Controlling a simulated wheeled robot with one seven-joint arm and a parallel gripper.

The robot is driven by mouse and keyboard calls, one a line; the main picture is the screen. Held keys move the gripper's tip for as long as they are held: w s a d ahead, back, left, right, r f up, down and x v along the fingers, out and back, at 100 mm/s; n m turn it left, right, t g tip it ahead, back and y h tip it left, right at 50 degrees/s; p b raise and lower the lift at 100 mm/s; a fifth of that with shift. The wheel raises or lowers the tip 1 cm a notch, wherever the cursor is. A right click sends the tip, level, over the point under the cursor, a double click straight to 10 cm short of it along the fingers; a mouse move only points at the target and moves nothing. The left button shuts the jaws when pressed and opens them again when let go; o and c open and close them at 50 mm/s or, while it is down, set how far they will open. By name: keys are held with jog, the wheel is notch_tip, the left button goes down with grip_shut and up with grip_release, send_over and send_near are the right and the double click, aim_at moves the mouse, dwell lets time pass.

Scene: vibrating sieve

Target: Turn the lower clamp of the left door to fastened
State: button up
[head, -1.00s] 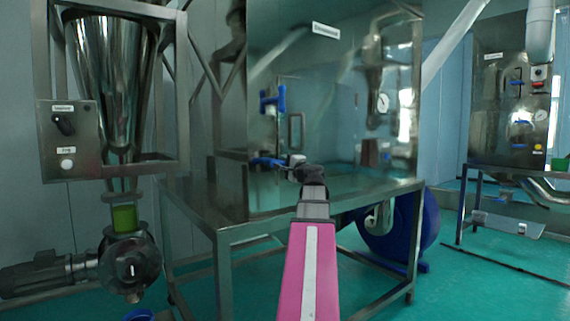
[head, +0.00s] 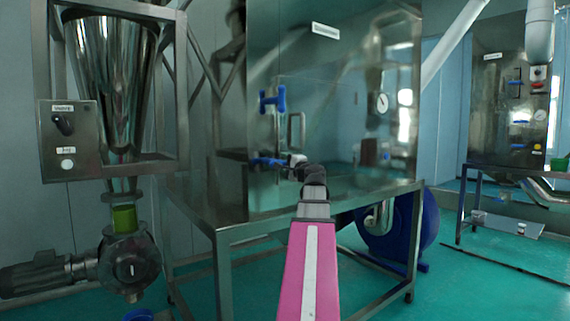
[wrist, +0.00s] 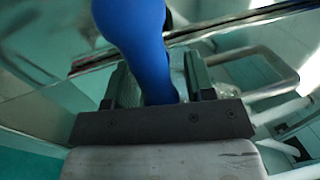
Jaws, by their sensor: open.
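The lower clamp (head: 263,161) of the left door (head: 335,95) is a blue handle low on the steel cabinet's front. In the head view it looks roughly horizontal, its right end hidden by my gripper (head: 291,162). In the wrist view the blue clamp handle (wrist: 138,40) runs from the top edge down between the two fingers of my gripper (wrist: 155,85). The jaws are open around it; whether either finger touches it I cannot tell. The upper clamp (head: 281,98), also blue, sits above on the same door edge.
A metal door handle (head: 302,130) stands to the right of the clamps. The cabinet rests on a steel frame (head: 222,275). A hopper with a control box (head: 68,140) stands at left, and a blue motor (head: 425,235) below right. Green floor is open at the front.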

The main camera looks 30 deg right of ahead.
jog(key=v, duration=1)
jog(key=shift+s, duration=0.2)
